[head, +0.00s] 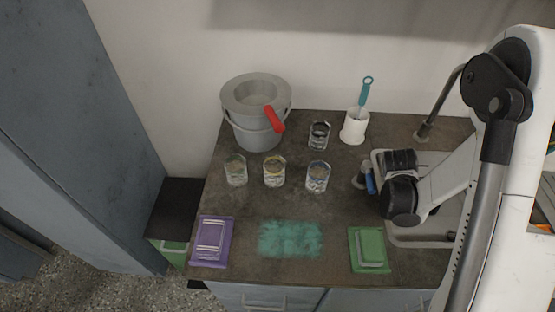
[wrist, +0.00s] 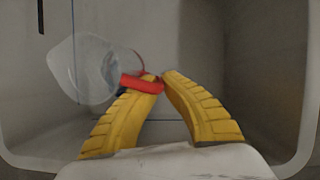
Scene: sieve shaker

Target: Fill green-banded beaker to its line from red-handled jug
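The green-banded beaker (head: 235,172) stands upright on the counter, leftmost in a row of three clear beakers. A clear jug (wrist: 85,70) with a red handle (wrist: 143,83) shows in the wrist view, over or in a pale grey basin. My gripper's yellow fingers (wrist: 161,79) come together at the red handle and appear shut on it. I cannot tell how much liquid is in the jug. In the head view my arm hides the gripper and the jug over the sink (head: 412,238).
A yellow-banded beaker (head: 274,173), a blue-banded beaker (head: 318,177) and a dark-banded beaker (head: 319,136) stand nearby. A grey bucket (head: 254,133) with a red grip is behind.

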